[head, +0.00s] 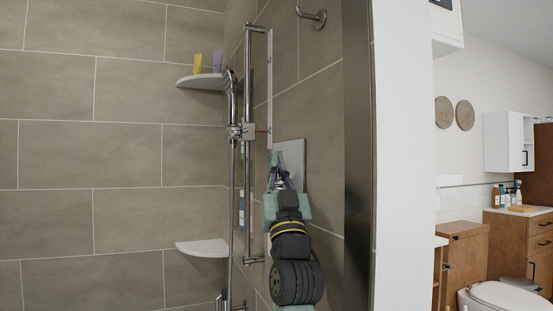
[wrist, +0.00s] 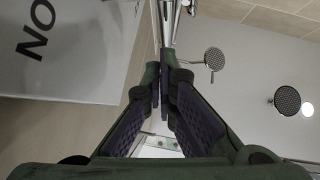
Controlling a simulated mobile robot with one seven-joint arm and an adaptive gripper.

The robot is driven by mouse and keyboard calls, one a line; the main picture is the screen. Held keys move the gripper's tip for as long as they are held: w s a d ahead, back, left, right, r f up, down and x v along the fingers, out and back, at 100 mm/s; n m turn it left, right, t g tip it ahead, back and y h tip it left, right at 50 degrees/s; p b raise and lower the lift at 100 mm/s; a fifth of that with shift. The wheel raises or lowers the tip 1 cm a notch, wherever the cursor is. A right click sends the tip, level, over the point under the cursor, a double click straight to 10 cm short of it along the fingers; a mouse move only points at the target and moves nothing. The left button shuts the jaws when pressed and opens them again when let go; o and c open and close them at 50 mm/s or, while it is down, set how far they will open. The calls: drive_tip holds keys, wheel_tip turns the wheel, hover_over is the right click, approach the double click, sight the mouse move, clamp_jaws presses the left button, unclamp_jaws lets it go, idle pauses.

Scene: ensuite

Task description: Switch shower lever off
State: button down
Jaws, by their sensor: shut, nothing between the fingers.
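A grey-white panel (head: 292,158) is on the tiled shower wall in the head view. It also shows in the wrist view as a pale panel (wrist: 70,75) with the dark letters "NO". A shiny chrome piece (wrist: 168,25), which looks like the shower lever, is just beyond my fingertips. I cannot tell whether they touch it or which way it is set. In the head view my gripper (head: 279,157) is raised in front of the panel and hides part of it. The fingers (wrist: 160,75) are shut and empty.
A chrome rail (head: 247,80) with a hand shower (head: 230,82) stands left of my gripper. Corner shelves (head: 203,248) are further left. A dark upright edge (head: 357,160) and white wall end (head: 403,160) bound the right. An overhead shower head (wrist: 287,99) shows in the wrist view.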

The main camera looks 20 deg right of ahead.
drive_tip(key=shift+w, duration=0.5)
drive_tip(key=shift+w+d+r, duration=0.1)
drive_tip(key=shift+w+r, duration=0.15)
drive_tip(key=shift+w, duration=0.3)
drive_tip(key=shift+f, duration=0.1)
